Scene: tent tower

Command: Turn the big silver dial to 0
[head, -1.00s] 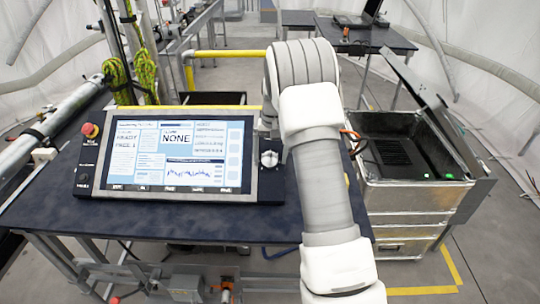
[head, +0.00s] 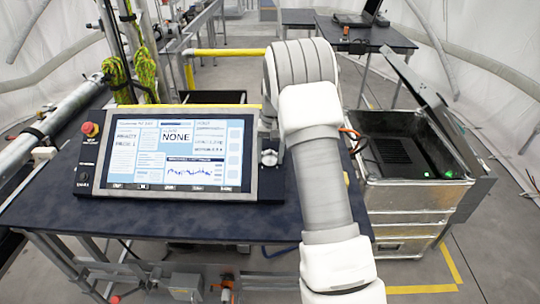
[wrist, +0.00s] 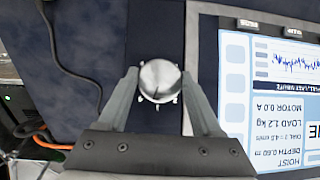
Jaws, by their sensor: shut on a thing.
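The big silver dial (wrist: 160,82) is a round metal knob on the dark strip beside the screen. Small white marks ring its lower edge in the wrist view, and a thin dark line shows on its face. I cannot read the marks' numbers. My gripper (wrist: 160,75) is shut on the dial, one finger on each side. In the head view the dial (head: 269,158) shows just right of the screen, and my arm hides most of my gripper.
The screen (head: 180,153) stands on a dark table (head: 150,228); a small line on it seems to read "DIAL 2", but blurred. A red button (head: 90,129) and a black knob (head: 83,177) sit left of it. An open metal case (head: 410,192) stands right of my arm.

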